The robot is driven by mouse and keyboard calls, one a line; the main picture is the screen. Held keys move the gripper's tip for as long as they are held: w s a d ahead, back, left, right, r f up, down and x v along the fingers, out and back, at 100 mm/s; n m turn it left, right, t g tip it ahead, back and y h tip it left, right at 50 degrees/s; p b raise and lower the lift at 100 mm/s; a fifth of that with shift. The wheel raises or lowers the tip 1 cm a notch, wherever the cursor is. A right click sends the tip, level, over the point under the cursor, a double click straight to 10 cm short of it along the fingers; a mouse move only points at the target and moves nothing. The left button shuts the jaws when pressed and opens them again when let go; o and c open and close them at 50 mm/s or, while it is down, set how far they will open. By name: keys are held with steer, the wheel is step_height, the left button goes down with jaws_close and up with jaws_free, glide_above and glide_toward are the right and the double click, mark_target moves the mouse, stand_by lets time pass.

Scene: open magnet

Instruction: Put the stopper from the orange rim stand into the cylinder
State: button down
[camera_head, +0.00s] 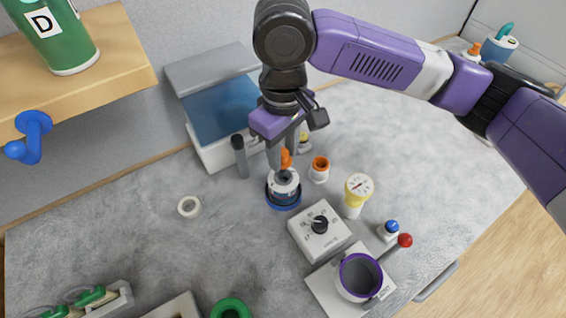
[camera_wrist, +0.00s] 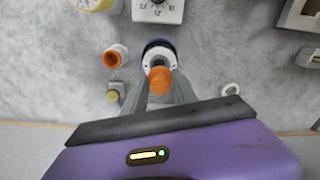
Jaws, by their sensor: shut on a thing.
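The stopper, with an orange top (camera_head: 286,158), is between the fingers of my gripper (camera_head: 284,160), which is shut on it. It also shows in the wrist view (camera_wrist: 160,81), with my gripper (camera_wrist: 160,92) around it. Directly below is a white cylinder with a blue ring around its base (camera_head: 284,199); its white rim and dark blue edge also show in the wrist view (camera_wrist: 158,45). The stopper's lower end is at the cylinder's mouth; I cannot tell how far in it is. The orange rim stand (camera_head: 320,172), white with an orange top, stands to the right, apart and empty-looking.
A dial box (camera_head: 320,230), a yellow gauge (camera_head: 357,193) and a purple-rimmed pot (camera_head: 359,278) stand to the front right. A dark upright cylinder (camera_head: 240,157) is close at left. A white ring (camera_head: 189,207) lies farther left, with clear bench around it.

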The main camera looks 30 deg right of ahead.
mark_target(283, 170)
steer(key=shift+f, duration=2.4)
steer(key=shift+f, duration=0.15)
steer(key=c, duration=1)
jaws_free()
step_height(283, 170, up, 12)
steer(key=shift+r+b, duration=0.15)
steer(key=shift+b, duration=0.25)
steer(key=shift+s, duration=0.15)
